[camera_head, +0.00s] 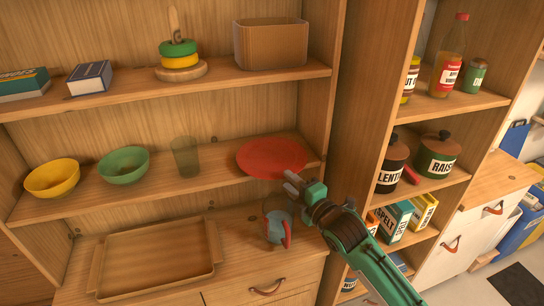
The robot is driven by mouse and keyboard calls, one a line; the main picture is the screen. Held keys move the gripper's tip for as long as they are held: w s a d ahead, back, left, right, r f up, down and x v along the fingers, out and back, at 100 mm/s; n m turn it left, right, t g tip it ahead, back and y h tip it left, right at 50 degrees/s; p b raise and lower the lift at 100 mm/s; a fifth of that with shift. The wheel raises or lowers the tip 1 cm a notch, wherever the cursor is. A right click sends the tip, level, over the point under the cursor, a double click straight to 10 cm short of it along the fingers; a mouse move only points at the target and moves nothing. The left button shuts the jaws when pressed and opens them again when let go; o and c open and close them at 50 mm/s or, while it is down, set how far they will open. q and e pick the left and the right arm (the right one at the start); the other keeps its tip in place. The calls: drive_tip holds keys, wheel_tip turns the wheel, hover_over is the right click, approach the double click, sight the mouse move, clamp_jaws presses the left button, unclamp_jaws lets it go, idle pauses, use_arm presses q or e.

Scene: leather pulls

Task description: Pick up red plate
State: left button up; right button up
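The red plate (270,157) lies at the right end of the middle shelf, with its near rim by the shelf's front edge. My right gripper (289,180) is at the plate's near right rim, reaching in from the lower right. Its fingertips are close to the rim; I cannot tell whether they touch it or how far apart they are. My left gripper is not in view.
A glass (185,157), a green bowl (124,165) and a yellow bowl (52,178) stand left of the plate. A blue-grey and red object (277,228) is on the counter below, beside a wooden tray (150,293). A cabinet upright (350,100) closes the right side.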

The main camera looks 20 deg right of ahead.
sight(280, 175)
drive_tip(key=p+x, duration=0.1)
drive_tip(key=x, duration=0.2)
drive_tip(key=shift+w+a+r+p, duration=0.1)
drive_tip(key=shift+w+a+p, duration=0.05)
drive_tip(key=shift+w+p, duration=0.2)
drive_tip(key=shift+w+a, duration=0.2)
drive_tip(key=shift+w, duration=0.2)
clamp_jaws()
